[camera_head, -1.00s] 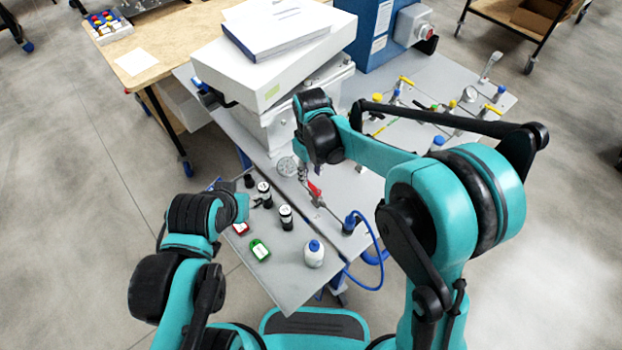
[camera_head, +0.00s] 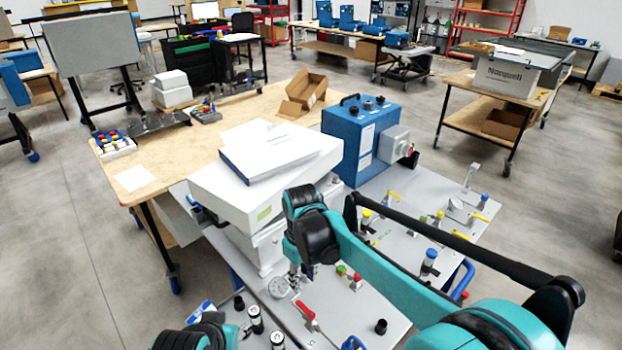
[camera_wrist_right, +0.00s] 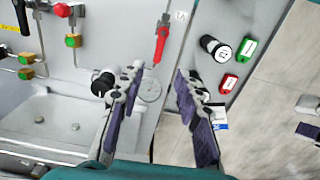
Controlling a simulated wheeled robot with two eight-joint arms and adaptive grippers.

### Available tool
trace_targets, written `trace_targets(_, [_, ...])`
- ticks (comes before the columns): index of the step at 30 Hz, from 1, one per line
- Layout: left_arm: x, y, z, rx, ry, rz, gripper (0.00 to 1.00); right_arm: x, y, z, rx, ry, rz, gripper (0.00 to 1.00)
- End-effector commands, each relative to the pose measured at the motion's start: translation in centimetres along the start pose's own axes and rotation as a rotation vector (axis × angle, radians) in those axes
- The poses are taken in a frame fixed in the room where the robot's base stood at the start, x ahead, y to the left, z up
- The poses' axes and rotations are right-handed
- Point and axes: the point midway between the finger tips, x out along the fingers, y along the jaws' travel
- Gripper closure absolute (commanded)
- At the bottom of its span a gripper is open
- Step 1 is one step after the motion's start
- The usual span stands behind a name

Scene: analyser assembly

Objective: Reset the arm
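My right arm (camera_head: 385,265) reaches in from the lower right over the grey panel table (camera_head: 400,310). Its gripper points down close to the round dial gauge (camera_head: 278,287), mostly hidden behind the wrist. In the right wrist view the two fingers of my right gripper (camera_wrist_right: 159,85) stand apart with nothing between them. The gauge (camera_wrist_right: 150,89) and a red-handled valve (camera_wrist_right: 161,42) lie below and beyond them. My left arm (camera_head: 195,335) shows only as a wrist part at the bottom edge. Its fingers cannot be made out in the head view.
A white box (camera_head: 265,180) with a binder on top and a blue unit (camera_head: 362,135) stand behind the panel. Valves with yellow handles (camera_head: 392,196) stick up at right. Small black-capped bottles (camera_head: 256,318) stand near my left wrist. A wooden table (camera_head: 180,160) is behind.

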Motion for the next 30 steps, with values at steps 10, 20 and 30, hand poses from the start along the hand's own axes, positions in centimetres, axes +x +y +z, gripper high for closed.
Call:
trace_targets(10, [0.0, 0.0, 0.0, 0.0, 0.0, 0.0, 0.6, -3.4, 2.6, 7.1, 0.198, 0.139, 0.057, 0.66])
trace_targets(20, [0.0, 0.0, 0.0, 0.0, 0.0, 0.0, 0.6, -4.6, 4.1, 19.4, 0.556, 0.405, 0.17, 0.66])
trace_targets(30, [0.0, 0.0, 0.0, 0.0, 0.0, 0.0, 0.6, -2.5, 3.9, 25.7, 0.764, 0.577, 0.245, 0.66])
